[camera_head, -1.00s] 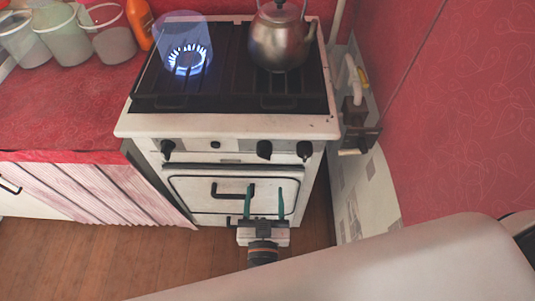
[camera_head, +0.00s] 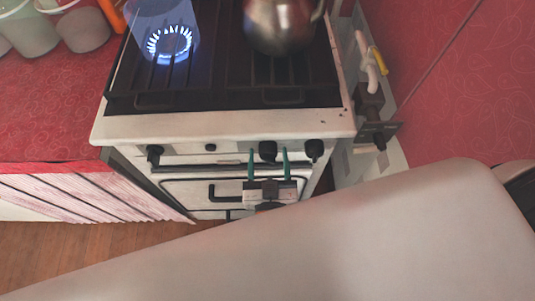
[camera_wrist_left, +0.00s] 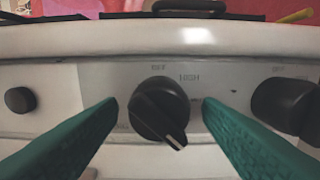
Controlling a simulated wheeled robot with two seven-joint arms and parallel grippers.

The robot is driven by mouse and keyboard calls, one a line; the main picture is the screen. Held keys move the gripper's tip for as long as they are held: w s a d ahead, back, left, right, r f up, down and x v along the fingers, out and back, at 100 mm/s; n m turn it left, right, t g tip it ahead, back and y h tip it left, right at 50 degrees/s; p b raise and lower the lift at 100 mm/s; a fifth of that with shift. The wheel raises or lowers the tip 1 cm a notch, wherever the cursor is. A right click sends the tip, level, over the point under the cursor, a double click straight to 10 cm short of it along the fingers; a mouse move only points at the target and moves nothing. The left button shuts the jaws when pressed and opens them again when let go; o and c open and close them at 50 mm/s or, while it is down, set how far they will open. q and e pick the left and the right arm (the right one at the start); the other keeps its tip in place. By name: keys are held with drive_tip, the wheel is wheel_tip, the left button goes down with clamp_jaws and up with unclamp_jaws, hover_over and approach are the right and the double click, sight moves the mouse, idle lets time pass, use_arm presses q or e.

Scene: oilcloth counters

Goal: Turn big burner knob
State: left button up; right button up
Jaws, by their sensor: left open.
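The white stove (camera_head: 225,127) has a front panel with black knobs. My left gripper (camera_head: 268,152) is open, with its two green fingers reaching to either side of the middle black knob (camera_head: 268,149). In the left wrist view this knob (camera_wrist_left: 160,108) sits between the fingertips with a gap on both sides, its pointer slanting down to the right. Marks above it include "HIGH". Another knob (camera_head: 314,149) is to the right, and one (camera_head: 154,153) is at the far left. The left burner flame (camera_head: 170,43) is lit blue. My right gripper is not in view.
A metal kettle (camera_head: 281,24) stands on the right of the hob. A small round button (camera_head: 211,147) is on the panel. The oven handle (camera_head: 225,192) sticks out below. A pipe with a yellow lever (camera_head: 378,61) is right of the stove.

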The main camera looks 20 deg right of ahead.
use_arm(q)
drive_tip(key=c, duration=1)
